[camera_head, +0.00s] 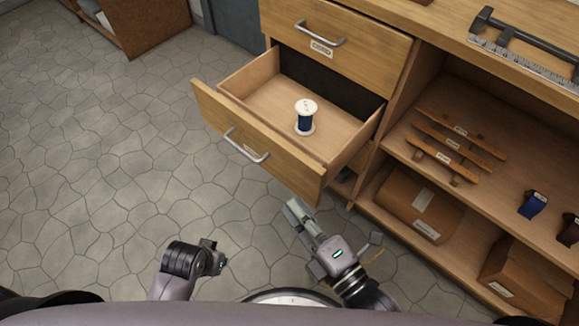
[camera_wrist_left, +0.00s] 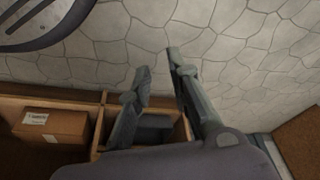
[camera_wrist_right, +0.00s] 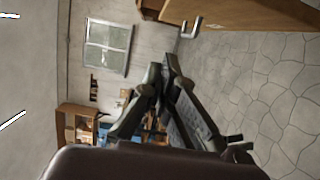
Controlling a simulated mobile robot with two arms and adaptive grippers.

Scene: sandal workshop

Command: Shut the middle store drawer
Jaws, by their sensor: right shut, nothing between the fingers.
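The middle store drawer (camera_head: 262,142) stands pulled well out of the wooden cabinet in the head view. Its front has a metal bar handle (camera_head: 246,147) and a small label. A blue thread spool with white ends (camera_head: 305,117) stands upright inside it. My right gripper (camera_head: 294,207) is shut and empty, just in front of and below the drawer front's right corner, seemingly apart from it. The handle also shows in the right wrist view (camera_wrist_right: 190,27). My left gripper (camera_head: 217,258) is low in front of the drawer, away from it; its fingers are apart in the left wrist view (camera_wrist_left: 159,60).
The top drawer (camera_head: 337,38) is closed. Right of the drawers, open shelves hold wooden strips (camera_head: 458,146), cardboard boxes (camera_head: 418,204) and a small blue item (camera_head: 533,205). A long tool and ruler lie on the cabinet top. The stone floor (camera_head: 100,160) at left is clear.

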